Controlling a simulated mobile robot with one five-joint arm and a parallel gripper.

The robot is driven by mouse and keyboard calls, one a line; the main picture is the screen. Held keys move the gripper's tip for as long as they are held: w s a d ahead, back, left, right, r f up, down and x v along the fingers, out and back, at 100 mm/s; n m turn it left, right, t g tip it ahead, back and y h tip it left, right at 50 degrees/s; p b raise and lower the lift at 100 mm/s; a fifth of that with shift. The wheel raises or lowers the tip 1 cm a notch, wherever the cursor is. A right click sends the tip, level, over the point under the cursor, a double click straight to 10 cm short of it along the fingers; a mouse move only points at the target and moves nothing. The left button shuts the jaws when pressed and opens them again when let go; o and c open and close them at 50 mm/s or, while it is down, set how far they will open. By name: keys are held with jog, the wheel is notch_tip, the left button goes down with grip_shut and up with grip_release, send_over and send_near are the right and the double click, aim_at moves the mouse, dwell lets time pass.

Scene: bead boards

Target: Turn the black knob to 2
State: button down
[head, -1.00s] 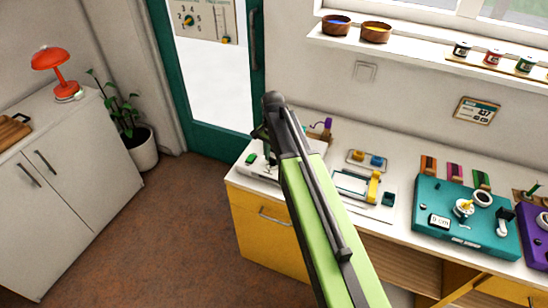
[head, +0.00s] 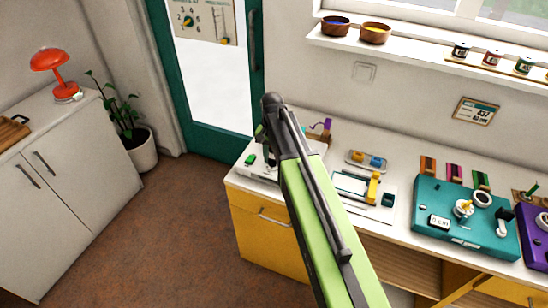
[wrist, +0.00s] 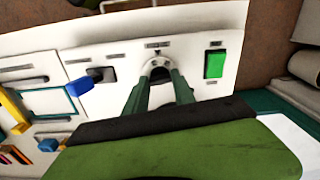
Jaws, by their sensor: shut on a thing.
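The white panel (wrist: 120,50) lies on the counter, and its left part shows beside my arm in the head view (head: 258,172). In the wrist view, the two green fingers of my gripper (wrist: 160,76) reach down to the panel and close on a small dark round part, the black knob (wrist: 159,70). The fingers hide most of it, and I cannot read its pointer or its numbers. In the head view my arm hides the knob.
A green switch (wrist: 214,64) sits right of the knob, and a black part (wrist: 102,75) with a blue block (wrist: 79,87) sits left. A teal box (head: 455,190) stands farther along the counter. A poster with a numbered dial (head: 207,20) hangs on the door.

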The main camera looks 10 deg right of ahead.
aim_at(272, 160)
jog(key=n, duration=0.6)
jog(key=shift+s, duration=0.15)
dwell(0.4)
jog(key=c, duration=1)
grip_release()
jog(key=shift+c, duration=0.2)
notch_tip(272, 160, up, 18)
jog(key=p, duration=1.7)
jog(key=shift+f, duration=0.25)
